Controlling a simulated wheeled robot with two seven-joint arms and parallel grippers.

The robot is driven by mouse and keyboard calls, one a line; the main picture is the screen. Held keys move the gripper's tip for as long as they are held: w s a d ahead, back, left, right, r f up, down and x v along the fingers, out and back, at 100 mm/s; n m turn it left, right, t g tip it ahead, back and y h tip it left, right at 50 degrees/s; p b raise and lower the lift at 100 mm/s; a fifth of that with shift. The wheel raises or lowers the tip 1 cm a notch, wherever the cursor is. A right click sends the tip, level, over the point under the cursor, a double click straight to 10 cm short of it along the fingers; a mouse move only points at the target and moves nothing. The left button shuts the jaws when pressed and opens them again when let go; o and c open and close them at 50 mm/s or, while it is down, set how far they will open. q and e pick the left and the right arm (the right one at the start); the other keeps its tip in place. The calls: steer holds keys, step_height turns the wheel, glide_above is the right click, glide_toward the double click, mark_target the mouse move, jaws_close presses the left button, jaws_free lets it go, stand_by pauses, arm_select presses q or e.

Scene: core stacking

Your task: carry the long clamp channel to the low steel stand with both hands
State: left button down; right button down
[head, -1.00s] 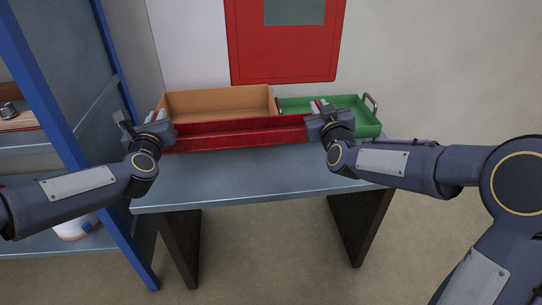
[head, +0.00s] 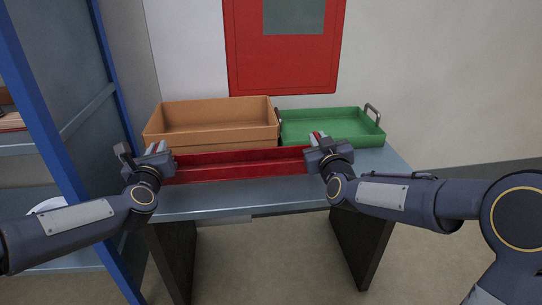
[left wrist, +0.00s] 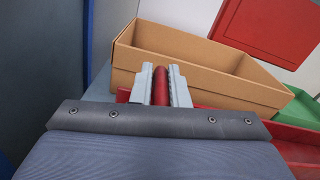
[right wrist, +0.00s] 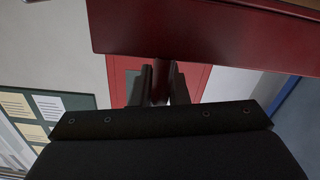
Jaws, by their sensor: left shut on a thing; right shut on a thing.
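The long clamp channel is a red trough (head: 240,170), held level between my two grippers in front of the boxes. Whether it touches the table top is unclear. My left gripper (head: 156,150) is shut at its left end; the left wrist view shows the fingers (left wrist: 161,88) around a red grip (left wrist: 160,86). My right gripper (head: 318,140) is shut at the right end; in the right wrist view its fingers (right wrist: 160,84) close on a dark red part below the channel (right wrist: 200,35). I cannot identify a separate low steel stand.
A grey metal-topped table (head: 240,198) lies beneath. An open cardboard box (head: 210,136) and a green tray (head: 335,128) with handles stand at its back. A blue-framed shelf (head: 55,125) is close on the left. A red cabinet (head: 285,65) hangs on the wall.

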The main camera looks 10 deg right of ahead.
arm_select(q)
steer(key=shift+a+r, duration=0.1)
